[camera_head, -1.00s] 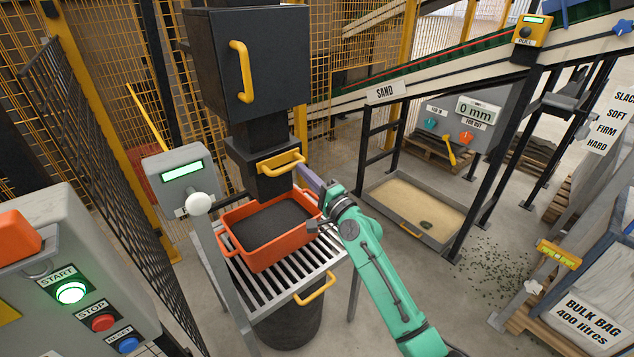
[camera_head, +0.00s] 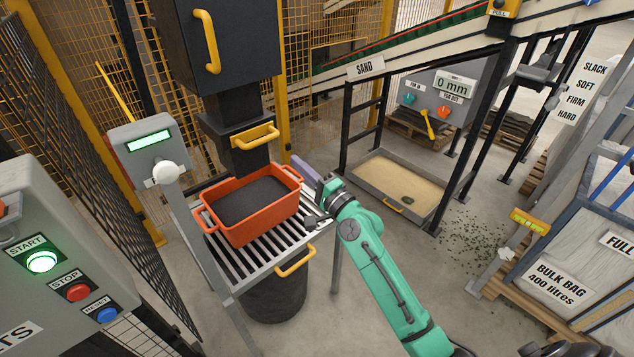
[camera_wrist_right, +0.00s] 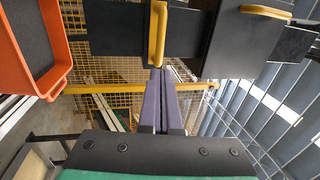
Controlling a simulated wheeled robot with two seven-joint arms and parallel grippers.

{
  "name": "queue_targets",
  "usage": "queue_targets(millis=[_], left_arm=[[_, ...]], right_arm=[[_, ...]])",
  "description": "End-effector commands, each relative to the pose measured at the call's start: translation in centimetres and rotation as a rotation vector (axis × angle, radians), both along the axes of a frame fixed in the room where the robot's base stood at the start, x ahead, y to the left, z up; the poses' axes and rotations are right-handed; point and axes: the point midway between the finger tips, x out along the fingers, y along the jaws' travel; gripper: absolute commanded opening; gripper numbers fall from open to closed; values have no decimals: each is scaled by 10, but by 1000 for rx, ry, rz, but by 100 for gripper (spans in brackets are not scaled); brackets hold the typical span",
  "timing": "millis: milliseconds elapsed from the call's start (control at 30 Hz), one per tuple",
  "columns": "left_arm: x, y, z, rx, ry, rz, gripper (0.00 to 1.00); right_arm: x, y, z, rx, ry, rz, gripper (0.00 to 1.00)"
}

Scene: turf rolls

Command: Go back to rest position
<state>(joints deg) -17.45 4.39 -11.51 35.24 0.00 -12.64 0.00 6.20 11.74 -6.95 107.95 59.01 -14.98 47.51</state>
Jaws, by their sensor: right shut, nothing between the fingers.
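My right gripper (camera_head: 298,162) is shut and empty. Its purple fingers are pressed together, as the right wrist view (camera_wrist_right: 160,74) also shows. It is just right of the orange tub (camera_head: 253,230) and apart from the yellow handle (camera_head: 255,136) of the black hopper's outlet. The wrist view shows a yellow handle (camera_wrist_right: 157,35) beyond the fingertips. My green right arm reaches in from the bottom right. My left gripper is not in view.
The tub of dark material stands on a slatted grey stand (camera_head: 277,252) with a yellow handle (camera_head: 296,262). A control panel (camera_head: 60,230) is at left, a sand tray (camera_head: 385,205) behind the arm, a bulk bag (camera_head: 590,250) at right.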

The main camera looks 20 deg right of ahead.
Motion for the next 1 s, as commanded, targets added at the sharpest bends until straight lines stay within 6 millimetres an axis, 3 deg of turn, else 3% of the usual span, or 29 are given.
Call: queue_targets(millis=[233, 433, 533, 567, 667, 700, 767, 800, 867, 1000], left_arm=[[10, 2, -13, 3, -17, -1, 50], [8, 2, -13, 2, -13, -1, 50], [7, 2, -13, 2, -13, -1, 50], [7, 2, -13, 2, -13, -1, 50], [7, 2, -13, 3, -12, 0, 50], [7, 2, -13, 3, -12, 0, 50], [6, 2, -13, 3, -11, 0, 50], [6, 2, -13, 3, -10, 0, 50], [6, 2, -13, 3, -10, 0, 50], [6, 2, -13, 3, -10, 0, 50]], right_arm=[[-43, -17, -12, -3, 0, -1, 0], [-49, -20, -12, -5, 2, -2, 0], [-45, -25, -39, -52, 43, -27, 0], [-44, -28, -55, -84, 65, -40, 0], [-45, -43, -134, -248, 181, -90, 0], [-50, -49, -172, -332, 237, -103, 0], [-64, -58, -228, -464, 322, -108, 0], [-77, -64, -263, -554, 374, -103, 0], [-100, -70, -315, -688, 453, -78, 0], [-178, -83, -424, -998, 622, 51, 0]])
